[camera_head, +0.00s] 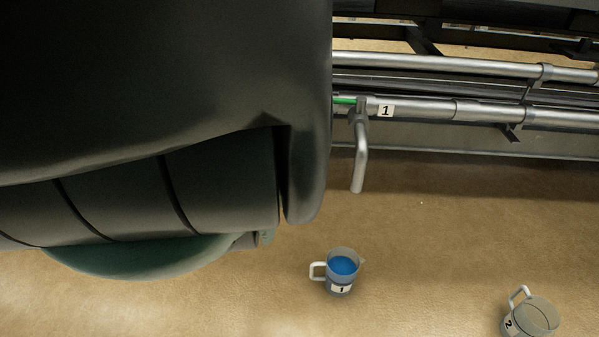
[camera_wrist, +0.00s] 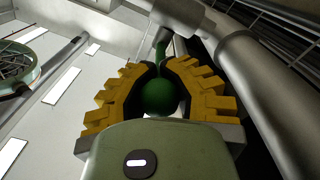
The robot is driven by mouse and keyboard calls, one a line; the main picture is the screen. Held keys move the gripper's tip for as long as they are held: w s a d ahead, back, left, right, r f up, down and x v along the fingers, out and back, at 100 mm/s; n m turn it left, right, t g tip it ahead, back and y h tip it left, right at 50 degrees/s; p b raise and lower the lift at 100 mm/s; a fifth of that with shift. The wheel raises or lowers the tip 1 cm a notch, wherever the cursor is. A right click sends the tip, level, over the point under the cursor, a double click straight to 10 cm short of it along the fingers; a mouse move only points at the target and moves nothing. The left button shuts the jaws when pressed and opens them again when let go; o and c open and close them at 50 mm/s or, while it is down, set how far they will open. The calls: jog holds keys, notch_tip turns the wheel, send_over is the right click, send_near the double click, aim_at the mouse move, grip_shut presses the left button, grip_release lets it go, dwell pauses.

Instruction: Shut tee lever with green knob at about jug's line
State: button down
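In the wrist view, a round green knob (camera_wrist: 159,97) sits between the yellow-padded fingers of my gripper (camera_wrist: 166,68). The fingers curve around it and appear to touch both sides. A green lever stem (camera_wrist: 160,50) runs from the knob up to a grey fitting. In the head view, my arm hides the gripper and knob; a short green bar (camera_head: 345,100) shows on the pipe beside label 1. A grey spout (camera_head: 360,157) hangs there, with no stream visible. Jug 1 (camera_head: 341,287) stands upright below it with blue liquid (camera_head: 344,265) below its rim; its line cannot be made out.
A clear jug labelled 2 (camera_head: 530,318), seemingly empty, stands at the lower right. Grey pipes (camera_head: 480,110) run across the top right of the head view. The tan floor between spout and jugs is clear. A thick grey pipe (camera_wrist: 265,95) passes close on the gripper's right.

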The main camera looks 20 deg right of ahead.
jog(key=shift+w+a+f, duration=0.1)
jog(key=shift+f, duration=0.1)
jog(key=c, duration=1)
grip_release()
jog(key=shift+a+r, duration=0.1)
jog(key=shift+a, duration=0.1)
jog(key=shift+d, duration=0.1)
jog(key=shift+d, duration=0.1)
jog(key=shift+r, duration=0.15)
jog(key=shift+w+r, duration=0.1)
jog(key=shift+r, duration=4.75)
